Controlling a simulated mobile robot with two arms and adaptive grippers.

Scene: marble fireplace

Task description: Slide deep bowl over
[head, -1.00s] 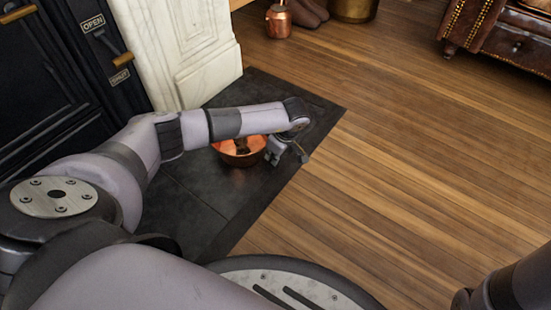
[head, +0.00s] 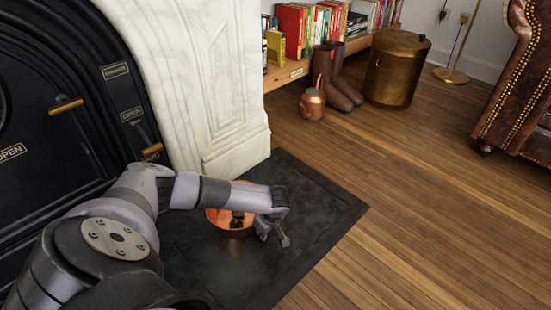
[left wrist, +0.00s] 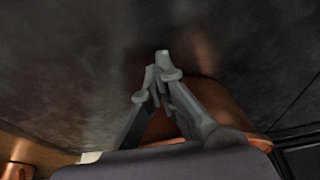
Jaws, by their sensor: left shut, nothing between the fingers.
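The deep bowl (head: 215,222) is shiny copper and sits on the dark stone hearth slab (head: 320,205). Something dark shows inside it. My left forearm crosses above and hides its far rim. My left gripper (head: 282,240) is just right of the bowl, pointing down, fingers together and empty. In the left wrist view, the closed fingers (left wrist: 160,75) stand in front of the copper bowl wall (left wrist: 215,95). I cannot tell whether they touch it. My right gripper is out of view.
The black stove front (head: 50,140) and white marble surround (head: 215,90) stand left of and behind the bowl. A copper jug (head: 312,104), brown boots (head: 340,90) and a brass bin (head: 393,70) stand farther back. The wood floor (head: 420,200) at right is clear.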

